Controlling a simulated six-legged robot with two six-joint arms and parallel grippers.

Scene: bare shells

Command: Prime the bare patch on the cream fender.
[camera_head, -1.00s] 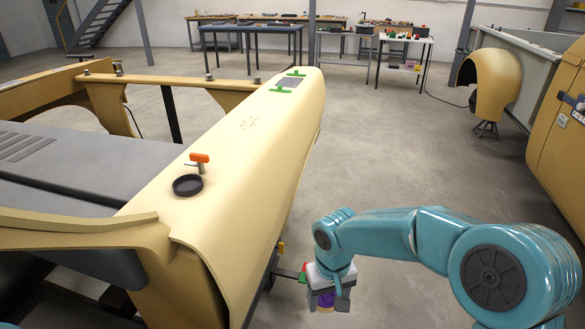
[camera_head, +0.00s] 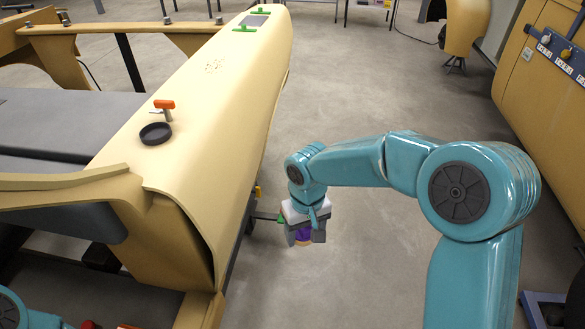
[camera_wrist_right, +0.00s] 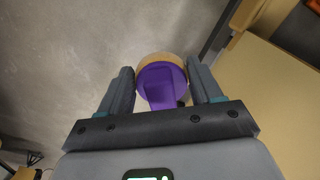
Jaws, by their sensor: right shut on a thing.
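The cream fender (camera_head: 195,120) runs from the lower middle to the top of the head view. A grey patch (camera_head: 256,20) near its far end lies between green strips (camera_head: 245,28). My right gripper (camera_head: 304,236) hangs to the right of the fender's near end, beside its side wall and over the floor. It is shut on a purple-handled tool (camera_head: 303,235); in the right wrist view the purple handle (camera_wrist_right: 160,86) and a tan round end (camera_wrist_right: 160,60) show between the fingers. My left gripper is out of view; only part of that arm shows at the lower left.
A black shallow dish (camera_head: 156,134) and an orange-handled tool (camera_head: 165,105) rest on top of the fender. A yellow door panel with a switch rail (camera_head: 560,50) stands at the right. Grey floor (camera_head: 350,90) lies open between it and the fender.

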